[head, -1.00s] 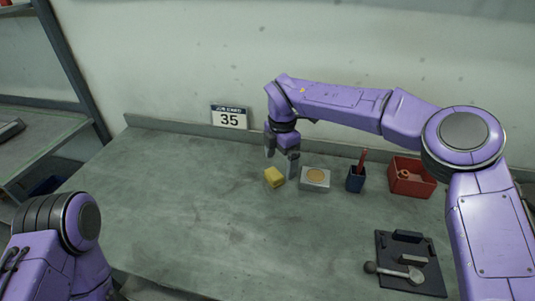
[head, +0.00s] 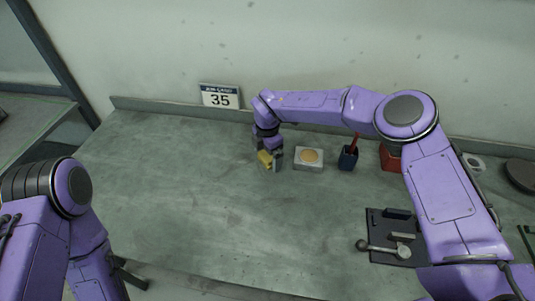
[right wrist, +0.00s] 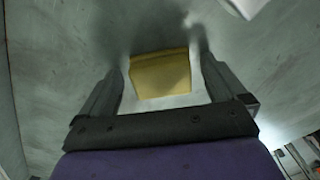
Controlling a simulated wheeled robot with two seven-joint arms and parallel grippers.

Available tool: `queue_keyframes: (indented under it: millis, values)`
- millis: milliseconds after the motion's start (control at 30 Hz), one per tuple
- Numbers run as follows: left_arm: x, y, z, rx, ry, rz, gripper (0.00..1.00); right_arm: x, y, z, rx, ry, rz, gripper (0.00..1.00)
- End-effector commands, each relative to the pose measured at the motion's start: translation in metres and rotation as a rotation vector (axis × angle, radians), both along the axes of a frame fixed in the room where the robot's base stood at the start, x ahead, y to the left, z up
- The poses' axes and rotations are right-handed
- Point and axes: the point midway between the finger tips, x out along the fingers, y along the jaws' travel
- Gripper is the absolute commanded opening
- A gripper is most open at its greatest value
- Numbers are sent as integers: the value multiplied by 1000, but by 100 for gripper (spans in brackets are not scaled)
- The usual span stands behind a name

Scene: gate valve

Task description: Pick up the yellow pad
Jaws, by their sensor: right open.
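The yellow pad (head: 264,157) lies on the workbench below the job card, partly hidden by my right gripper (head: 270,163) in the head view. In the right wrist view the pad (right wrist: 160,73) shows between the two fingertips of my right gripper (right wrist: 163,80), with a gap on each side. The right gripper is open, and its fingers are down around the pad near the bench top. My left arm is at the lower left of the head view; its gripper (head: 128,279) shows only in part at the bottom, and its jaws cannot be made out.
A grey box with a tan disc (head: 309,158) stands just right of the pad, then a blue cup (head: 348,158) with a red tool. A red bin (head: 391,158) is partly behind my right arm. A black plate (head: 385,225) holds metal parts. The bench's left half is clear.

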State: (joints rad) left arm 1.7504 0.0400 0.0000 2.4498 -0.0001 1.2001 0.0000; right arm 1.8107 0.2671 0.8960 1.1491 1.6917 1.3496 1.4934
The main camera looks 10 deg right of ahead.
Motion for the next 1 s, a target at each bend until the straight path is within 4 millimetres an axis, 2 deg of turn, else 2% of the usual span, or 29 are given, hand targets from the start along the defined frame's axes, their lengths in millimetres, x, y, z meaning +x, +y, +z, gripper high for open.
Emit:
queue_keyframes:
  millis: [133, 167, 300, 333, 367, 400, 667, 767, 1000]
  values:
    - [0, 0, -1, -1, 1, 0, 60, 0, 0, 0, 0, -1, -1, 98]
    - [0, 0, -1, -1, 1, 0, 60, 0, 0, 0, 0, -1, -1, 91]
    - [0, 0, -1, -1, 1, 0, 60, 0, 0, 0, 0, -1, -1, 46]
    - [0, 0, -1, -1, 1, 0, 60, 0, 0, 0, 0, -1, -1, 38]
    - [0, 0, -1, -1, 1, 0, 60, 0, 0, 0, 0, 0, -1, 38]
    - [0, 0, -1, -1, 1, 0, 60, 0, 0, 0, 0, 0, -1, 34]
    - [0, 0, -6, -1, 1, 0, 60, 1, 0, 6, 1, -3, -2, 34]
    - [0, 0, -15, -1, 1, 0, 60, 2, -1, 24, 2, -6, -2, 34]
    - [0, 0, -34, -1, 1, 0, 60, 1, 0, 80, 1, -4, -2, 34]
